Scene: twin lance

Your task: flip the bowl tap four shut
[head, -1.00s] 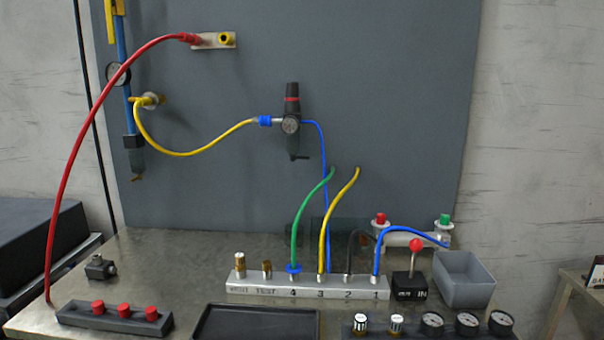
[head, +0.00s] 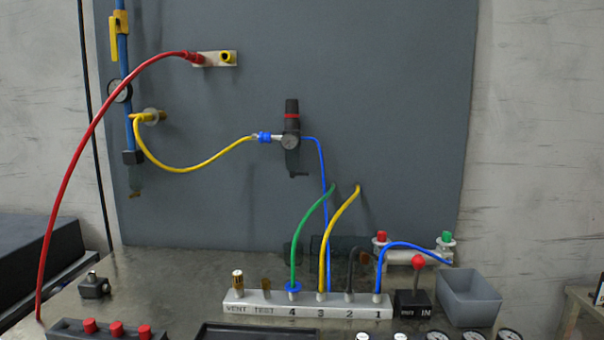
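No part labelled as bowl tap four can be picked out for certain. A manifold block (head: 300,305) on the bench is marked VENT, TEST, 4, 3, 2, 1. Port 4 has a blue collar (head: 293,287) with a green hose (head: 298,240) rising from it. At the upper left, a yellow lever (head: 114,38) hangs downward along a blue vertical pipe (head: 127,110). Below that pipe a dark, see-through bowl (head: 135,178) ends in a small brass-coloured tip. My gripper is not in view.
A red hose (head: 75,160) arcs across the left side. A yellow hose (head: 185,171) runs to the regulator (head: 291,135). A red-knobbed lever box (head: 412,303) and grey bin (head: 468,300) stand at right. A strip with red knobs (head: 70,327) is at front left.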

